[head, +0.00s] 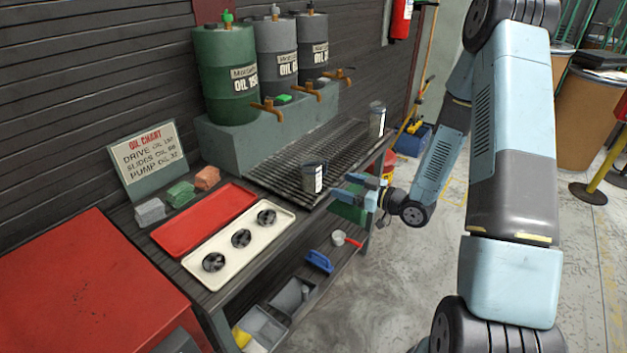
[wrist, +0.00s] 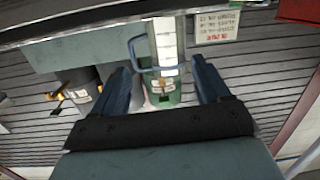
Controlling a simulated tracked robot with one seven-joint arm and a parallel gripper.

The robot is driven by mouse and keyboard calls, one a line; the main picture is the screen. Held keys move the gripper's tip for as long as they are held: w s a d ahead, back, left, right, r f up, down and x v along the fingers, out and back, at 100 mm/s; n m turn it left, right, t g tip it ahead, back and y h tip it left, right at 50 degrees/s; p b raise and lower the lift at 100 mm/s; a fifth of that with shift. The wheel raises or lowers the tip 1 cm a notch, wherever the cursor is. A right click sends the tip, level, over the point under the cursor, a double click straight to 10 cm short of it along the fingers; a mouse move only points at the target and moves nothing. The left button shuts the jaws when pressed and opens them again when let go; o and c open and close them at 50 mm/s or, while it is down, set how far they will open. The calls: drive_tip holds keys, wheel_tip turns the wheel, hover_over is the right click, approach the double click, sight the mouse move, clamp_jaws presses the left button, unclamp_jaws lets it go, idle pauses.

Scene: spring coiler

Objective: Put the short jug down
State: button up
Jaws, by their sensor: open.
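The short jug (head: 314,177), dark with a white scale strip, stands upright on the slatted drip grate (head: 345,148), near its front edge. My gripper (head: 346,187) is open just to the right of it, at about the height of its lower body. In the wrist view, which looks upside down, a jug (wrist: 168,42) with a blue handle and white strip shows beyond and between the open fingertips of my gripper (wrist: 161,66). Nothing appears clamped. Whether a finger touches the jug is unclear. A taller jug (head: 376,119) stands at the grate's far right end.
Three oil drums (head: 225,85) with brass taps stand behind the grate. A red tray (head: 203,218) and a cream tray (head: 225,258) holding three dark round parts lie to the left. An oil chart sign (head: 146,152) stands behind coloured blocks. The grate between the jugs is clear.

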sight(319, 180)
drive_tip(key=shift+y, duration=0.5)
drive_tip(key=x, duration=0.8)
drive_tip(key=shift+s+a+f, duration=0.2)
drive_tip(key=shift+s+a, duration=0.1)
drive_tip(key=shift+a, duration=0.1)
drive_tip(key=shift+x, duration=2.65)
drive_tip(key=shift+w+d+r, duration=0.1)
drive_tip(key=shift+d+r, duration=0.05)
drive_tip(key=shift+r, duration=0.05)
drive_tip(key=c, duration=0.9)
drive_tip(key=shift+r, duration=0.1)
drive_tip(key=shift+c, duration=0.2)
